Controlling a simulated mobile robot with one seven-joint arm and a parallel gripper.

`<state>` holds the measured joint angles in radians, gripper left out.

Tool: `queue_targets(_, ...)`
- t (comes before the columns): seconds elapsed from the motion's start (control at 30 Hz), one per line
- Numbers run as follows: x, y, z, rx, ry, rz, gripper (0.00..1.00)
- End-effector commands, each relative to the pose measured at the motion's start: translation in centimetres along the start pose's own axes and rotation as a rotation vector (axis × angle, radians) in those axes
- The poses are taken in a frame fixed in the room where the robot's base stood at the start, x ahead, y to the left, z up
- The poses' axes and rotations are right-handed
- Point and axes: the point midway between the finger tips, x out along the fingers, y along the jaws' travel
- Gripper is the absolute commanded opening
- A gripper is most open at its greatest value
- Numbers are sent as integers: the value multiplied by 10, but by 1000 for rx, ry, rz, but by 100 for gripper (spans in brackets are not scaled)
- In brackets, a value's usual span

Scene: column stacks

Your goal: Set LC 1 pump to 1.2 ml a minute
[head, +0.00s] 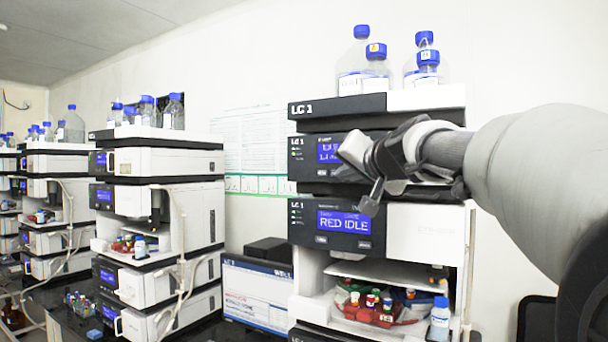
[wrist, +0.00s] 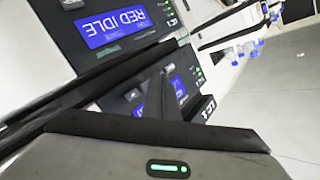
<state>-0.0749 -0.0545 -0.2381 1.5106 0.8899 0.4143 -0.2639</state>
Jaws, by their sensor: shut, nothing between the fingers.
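The LC 1 stack (head: 378,105) stands at the right in the head view. Its upper module has a blue screen (head: 329,152), partly covered by my gripper, with its text unreadable. The module below has a blue screen (head: 344,222) reading "RED IDLE"; this screen also shows upside down in the wrist view (wrist: 112,24). I cannot tell from the labels which module is the pump. My gripper (head: 371,203) is shut and empty in front of the two modules. In the wrist view its fingers (wrist: 158,85) partly cover the upper module's screen (wrist: 178,88). Contact cannot be judged.
Blue-capped bottles (head: 352,68) stand on top of the stack. An open bay below holds small vials (head: 371,301) and a bottle (head: 440,318). Similar stacks (head: 165,200) stand to the left.

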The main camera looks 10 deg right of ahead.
Motion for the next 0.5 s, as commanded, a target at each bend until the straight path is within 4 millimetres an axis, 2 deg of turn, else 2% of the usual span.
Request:
queue_targets(0.3,-23,-18,16,0,0,-2,0)
queue_targets(0.5,-30,-23,22,-1,1,-1,0)
